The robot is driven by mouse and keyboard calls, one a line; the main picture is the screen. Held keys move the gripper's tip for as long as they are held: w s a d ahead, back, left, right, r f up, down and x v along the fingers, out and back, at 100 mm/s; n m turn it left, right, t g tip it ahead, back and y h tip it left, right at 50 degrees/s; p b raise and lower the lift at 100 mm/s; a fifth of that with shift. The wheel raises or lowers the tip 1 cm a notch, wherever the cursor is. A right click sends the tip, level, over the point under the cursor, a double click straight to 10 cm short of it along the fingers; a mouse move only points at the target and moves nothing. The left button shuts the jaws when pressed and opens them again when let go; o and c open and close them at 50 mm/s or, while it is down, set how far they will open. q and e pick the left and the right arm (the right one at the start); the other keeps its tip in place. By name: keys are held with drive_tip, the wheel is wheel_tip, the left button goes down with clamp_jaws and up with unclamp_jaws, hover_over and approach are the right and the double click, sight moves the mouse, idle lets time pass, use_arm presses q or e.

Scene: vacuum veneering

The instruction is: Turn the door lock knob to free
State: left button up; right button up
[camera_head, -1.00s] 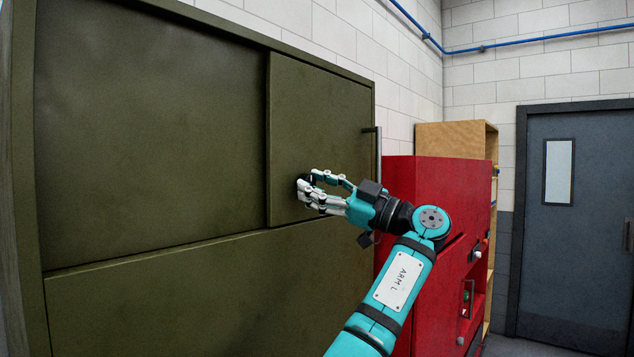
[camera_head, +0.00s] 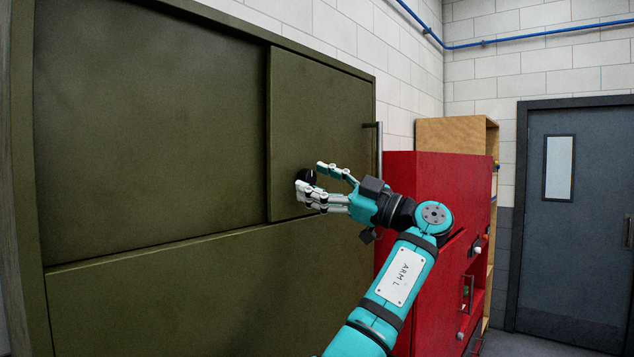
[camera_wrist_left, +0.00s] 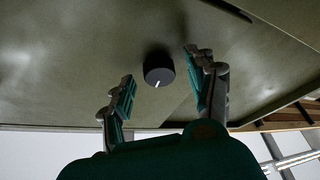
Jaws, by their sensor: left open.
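The door lock knob (camera_head: 307,175) is a small black round knob on the small olive door panel (camera_head: 318,120) of a large cabinet. In the left wrist view the knob (camera_wrist_left: 158,70) shows a white mark pointing towards the bottom of the picture. My left gripper (camera_head: 312,180) is open at the knob. In the left wrist view its two fingers (camera_wrist_left: 160,76) stand on either side of the knob, with a gap on each side. The head view partly hides the knob behind the fingers. My right gripper is not in view.
A vertical bar handle (camera_head: 379,150) is at the panel's right edge. A red cabinet (camera_head: 412,180) stands right of it, with a wooden shelf (camera_head: 455,135) behind. A grey door (camera_head: 575,250) is at the far right, with open floor before it.

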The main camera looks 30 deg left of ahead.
use_arm(q)
drive_tip(key=v, duration=1.1)
drive_tip(key=shift+d, duration=0.35)
drive_tip(key=shift+f, duration=0.1)
